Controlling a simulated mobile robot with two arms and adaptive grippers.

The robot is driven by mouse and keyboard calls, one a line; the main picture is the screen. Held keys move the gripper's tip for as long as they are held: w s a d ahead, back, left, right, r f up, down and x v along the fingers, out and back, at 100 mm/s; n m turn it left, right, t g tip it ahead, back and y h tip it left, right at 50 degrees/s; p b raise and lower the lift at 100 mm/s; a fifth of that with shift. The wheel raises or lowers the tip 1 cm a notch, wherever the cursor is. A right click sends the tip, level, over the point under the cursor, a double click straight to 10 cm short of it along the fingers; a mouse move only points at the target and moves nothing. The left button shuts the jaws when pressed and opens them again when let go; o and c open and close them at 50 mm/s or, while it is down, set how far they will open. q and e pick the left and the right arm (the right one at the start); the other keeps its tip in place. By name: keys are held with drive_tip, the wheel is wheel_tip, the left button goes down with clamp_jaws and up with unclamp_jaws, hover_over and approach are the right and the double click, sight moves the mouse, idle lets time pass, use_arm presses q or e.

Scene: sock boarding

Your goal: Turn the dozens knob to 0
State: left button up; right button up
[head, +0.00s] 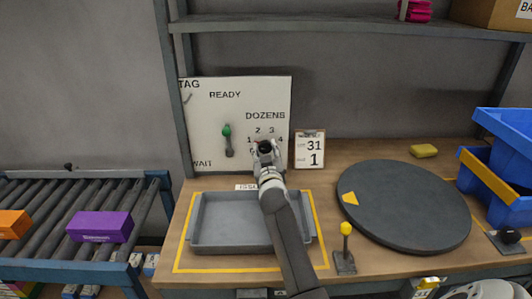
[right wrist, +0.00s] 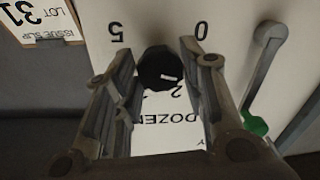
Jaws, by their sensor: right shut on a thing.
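The dozens knob is black and round with a short white mark; it shows in the right wrist view (right wrist: 158,68). Its white mark sits at the lower right, on the side of the digit 2. The digit 0 (right wrist: 201,31) is at the upper right of the knob and the 5 at the upper left. My right gripper (head: 263,147) is shut on the knob, one finger on each side in the right wrist view (right wrist: 158,80). In the head view it covers the knob and part of the dial on the white panel (head: 195,125). My left gripper is not in view.
A green-tipped lever (head: 227,140) is on the panel left of the dial. An issue slip (head: 309,150) stands to its right. Below are a grey tray (head: 205,243), a yellow-topped lever (head: 345,245) and a dark round turntable (head: 400,205). Blue bins (head: 505,140) stand at right.

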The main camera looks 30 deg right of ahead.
drive_tip(key=n+p, duration=0.2)
drive_tip(key=n, duration=0.2)
drive_tip(key=shift+r, duration=0.1)
drive_tip(key=n+p, duration=0.2)
drive_tip(key=n, duration=0.3)
drive_tip(key=shift+n+g, duration=0.3)
idle(0.4)
drive_tip(key=o, duration=1)
drive_tip(key=shift+s, duration=0.15)
